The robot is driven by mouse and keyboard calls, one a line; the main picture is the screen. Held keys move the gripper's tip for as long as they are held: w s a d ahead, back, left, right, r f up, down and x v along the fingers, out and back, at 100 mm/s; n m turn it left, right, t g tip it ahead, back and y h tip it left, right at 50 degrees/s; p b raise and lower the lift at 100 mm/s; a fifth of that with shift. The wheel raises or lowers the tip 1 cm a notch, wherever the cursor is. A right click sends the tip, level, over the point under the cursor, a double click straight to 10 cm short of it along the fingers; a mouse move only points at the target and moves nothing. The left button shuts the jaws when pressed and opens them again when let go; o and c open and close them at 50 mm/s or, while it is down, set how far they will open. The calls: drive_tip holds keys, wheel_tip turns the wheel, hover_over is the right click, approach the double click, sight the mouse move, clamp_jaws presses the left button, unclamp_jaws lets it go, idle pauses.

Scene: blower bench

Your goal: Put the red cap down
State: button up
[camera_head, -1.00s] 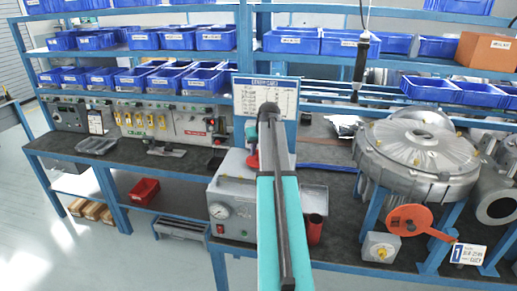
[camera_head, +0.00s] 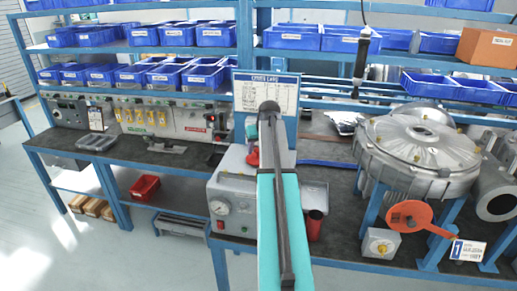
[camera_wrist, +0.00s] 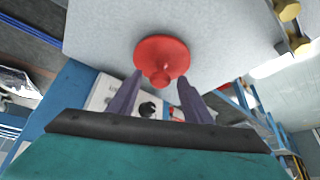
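The red cap (camera_wrist: 162,53) shows in the wrist view as a round red disc with a small knob towards me, against a pale grey surface (camera_wrist: 100,30). My gripper (camera_wrist: 159,79) has its two dark fingers apart, one on each side of the knob, with visible gaps between knob and fingers. In the head view the red cap (camera_head: 252,158) shows beside my arm, over the grey-white box with a gauge (camera_head: 232,208). My arm hides part of it there, and the fingertips are hidden. I cannot tell whether the cap's underside touches the surface.
A sign board (camera_head: 265,95) stands behind the box. A red cylinder (camera_head: 314,226) stands at the box's right. A large grey blower housing (camera_head: 418,155) and an orange-red disc with a handle (camera_head: 410,216) are further right. The bench left of the box has clear room.

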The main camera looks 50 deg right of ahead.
drive_tip(key=shift+r, duration=0.4)
drive_tip(key=b+v, duration=0.3)
drive_tip(key=v, duration=0.9)
idle(1.0)
